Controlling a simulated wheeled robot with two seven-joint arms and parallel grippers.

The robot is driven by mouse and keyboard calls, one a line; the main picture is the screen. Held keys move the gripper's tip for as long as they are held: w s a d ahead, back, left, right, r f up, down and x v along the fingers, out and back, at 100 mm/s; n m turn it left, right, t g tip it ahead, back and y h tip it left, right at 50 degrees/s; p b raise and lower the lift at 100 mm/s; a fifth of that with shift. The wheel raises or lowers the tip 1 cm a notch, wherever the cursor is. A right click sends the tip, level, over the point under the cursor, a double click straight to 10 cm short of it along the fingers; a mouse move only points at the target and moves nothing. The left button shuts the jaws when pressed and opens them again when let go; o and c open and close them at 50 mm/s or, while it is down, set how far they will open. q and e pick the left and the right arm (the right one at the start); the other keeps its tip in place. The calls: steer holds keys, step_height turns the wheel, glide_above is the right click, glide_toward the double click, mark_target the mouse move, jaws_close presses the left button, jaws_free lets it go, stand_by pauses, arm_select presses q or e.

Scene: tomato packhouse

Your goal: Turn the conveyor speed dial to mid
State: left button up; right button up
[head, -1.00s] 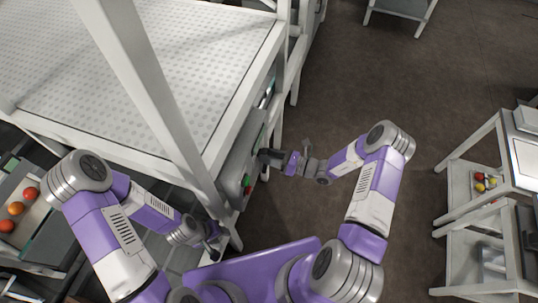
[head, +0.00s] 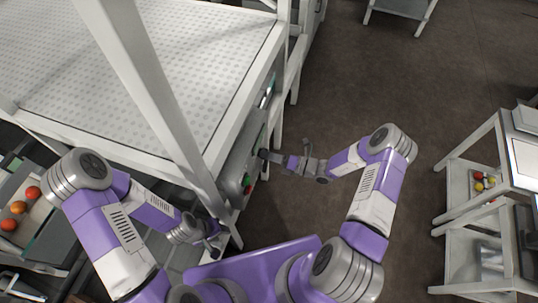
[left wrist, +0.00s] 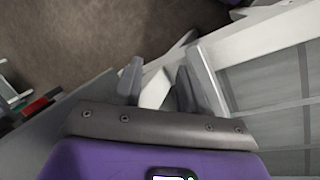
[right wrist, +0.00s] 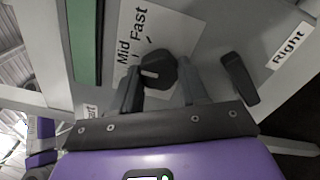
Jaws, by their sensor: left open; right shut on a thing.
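The black speed dial (right wrist: 158,72) sits on a grey control panel (right wrist: 200,40) in the right wrist view, beside a white scale reading "Mid" and "Fast". My right gripper (right wrist: 162,88) is shut on the dial, one finger on each side. A small pale mark shows on the dial, but I cannot tell which word it points to. In the head view my right gripper (head: 271,157) reaches the panel (head: 238,165) on the side of the conveyor frame. My left gripper (left wrist: 158,80) is open and empty; in the head view it is low by the frame's leg (head: 225,210).
A black lever (right wrist: 239,78) beside a "Right" label (right wrist: 290,45) is close to my right finger. A green strip (right wrist: 83,40) is left of the scale. Floor (head: 330,80) is open to the right.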

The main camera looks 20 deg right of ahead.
stand_by(0.4)
steer(key=o, duration=1.1)
steer(key=shift+c, duration=0.2)
steer(key=v, duration=0.7)
steer(key=shift+s+d, duration=0.2)
steer(key=shift+d, duration=0.05)
